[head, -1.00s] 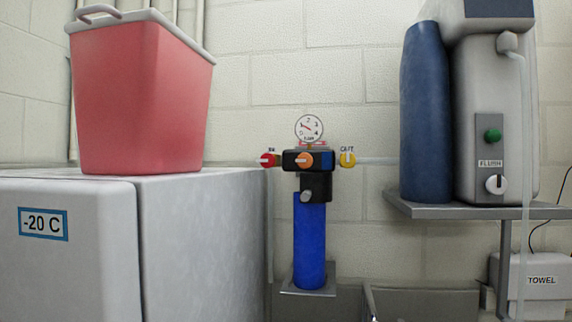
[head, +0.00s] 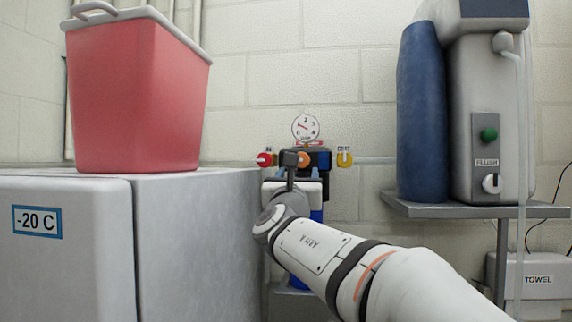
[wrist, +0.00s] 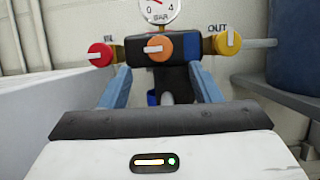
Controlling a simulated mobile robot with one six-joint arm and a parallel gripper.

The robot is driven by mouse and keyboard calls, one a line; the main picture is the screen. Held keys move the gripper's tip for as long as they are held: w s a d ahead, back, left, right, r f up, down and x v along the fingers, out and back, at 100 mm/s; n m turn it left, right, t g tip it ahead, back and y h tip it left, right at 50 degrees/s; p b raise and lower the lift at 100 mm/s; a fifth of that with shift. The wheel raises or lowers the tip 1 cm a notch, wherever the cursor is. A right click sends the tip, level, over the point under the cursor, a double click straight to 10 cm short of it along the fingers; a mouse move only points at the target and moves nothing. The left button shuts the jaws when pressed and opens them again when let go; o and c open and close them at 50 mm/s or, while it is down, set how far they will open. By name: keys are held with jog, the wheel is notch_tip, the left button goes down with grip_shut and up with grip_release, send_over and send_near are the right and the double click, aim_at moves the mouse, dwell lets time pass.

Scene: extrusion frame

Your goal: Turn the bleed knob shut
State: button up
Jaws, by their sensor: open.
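A black valve block on the back wall carries a red knob (wrist: 100,55) marked IN, an orange knob (wrist: 158,47) in the middle and a yellow knob (wrist: 227,43) marked OUT. No label for the bleed knob is readable. The pale marks on the red and orange knobs lie roughly level; the yellow one's stands upright. Below the block, a small grey knob (wrist: 167,98) shows partly between my fingers. My gripper (wrist: 160,72) is open and empty, its blue fingers below and in front of the block.
A pressure gauge (head: 305,128) sits above the block. A white -20 C freezer (head: 200,225) bearing a red cooler (head: 137,95) stands left. A grey shelf (head: 440,210) with a blue cylinder (head: 420,110) and a machine (head: 480,120) is right.

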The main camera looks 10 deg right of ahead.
aim_at(301, 160)
jog(key=p+x, duration=0.3)
jog(key=x, duration=0.4)
jog(key=shift+w+d+r, duration=0.1)
jog(key=shift+w+r, duration=0.05)
jog(key=shift+w, duration=0.2)
jog(key=shift+c, duration=0.4)
jog(key=c, duration=0.9)
